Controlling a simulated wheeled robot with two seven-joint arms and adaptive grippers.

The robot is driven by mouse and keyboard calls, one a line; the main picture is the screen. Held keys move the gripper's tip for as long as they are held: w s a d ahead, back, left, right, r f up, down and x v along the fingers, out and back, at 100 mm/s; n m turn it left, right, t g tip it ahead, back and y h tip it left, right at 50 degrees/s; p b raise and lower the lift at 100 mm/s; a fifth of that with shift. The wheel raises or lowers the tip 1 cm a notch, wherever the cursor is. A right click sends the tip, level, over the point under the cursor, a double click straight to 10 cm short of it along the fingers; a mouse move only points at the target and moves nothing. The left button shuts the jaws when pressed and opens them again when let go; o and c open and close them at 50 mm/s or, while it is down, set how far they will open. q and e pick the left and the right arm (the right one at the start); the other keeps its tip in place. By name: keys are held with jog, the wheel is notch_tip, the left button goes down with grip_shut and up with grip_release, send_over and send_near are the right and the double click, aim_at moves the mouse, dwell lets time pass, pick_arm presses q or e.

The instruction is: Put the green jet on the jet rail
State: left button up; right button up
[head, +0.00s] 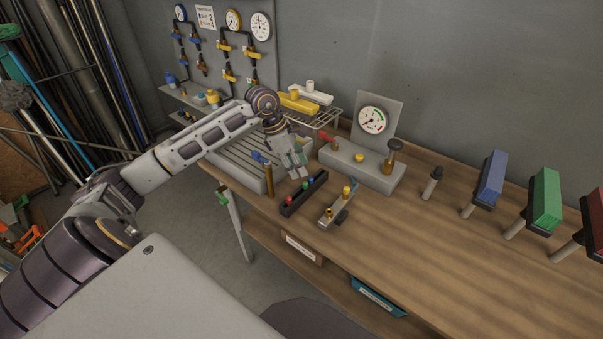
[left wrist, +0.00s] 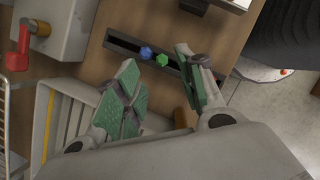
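A dark jet rail (head: 318,183) lies on the bench's left part, and it also shows in the left wrist view (left wrist: 122,43). A green jet (left wrist: 162,60) appears to sit on the rail close beside a blue jet (left wrist: 146,52). My left gripper (head: 295,168) is above the bench beside the rail. Its green-padded fingers (left wrist: 162,90) are apart with nothing between them; one finger covers part of the rail. My right gripper is not in view.
A grooved grey tray (head: 232,152) lies under my left arm. A gauge block (head: 362,170) stands behind the rail, and a metal bracket with brass fittings (head: 335,208) lies right of it. The bench's front middle is clear.

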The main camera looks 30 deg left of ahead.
pick_arm(q)
jog(key=v, duration=0.6)
jog(key=shift+r, duration=0.25)
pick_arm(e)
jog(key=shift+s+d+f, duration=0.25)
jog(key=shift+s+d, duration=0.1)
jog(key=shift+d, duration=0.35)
pick_arm(q)
jog(key=shift+s+a, duration=0.1)
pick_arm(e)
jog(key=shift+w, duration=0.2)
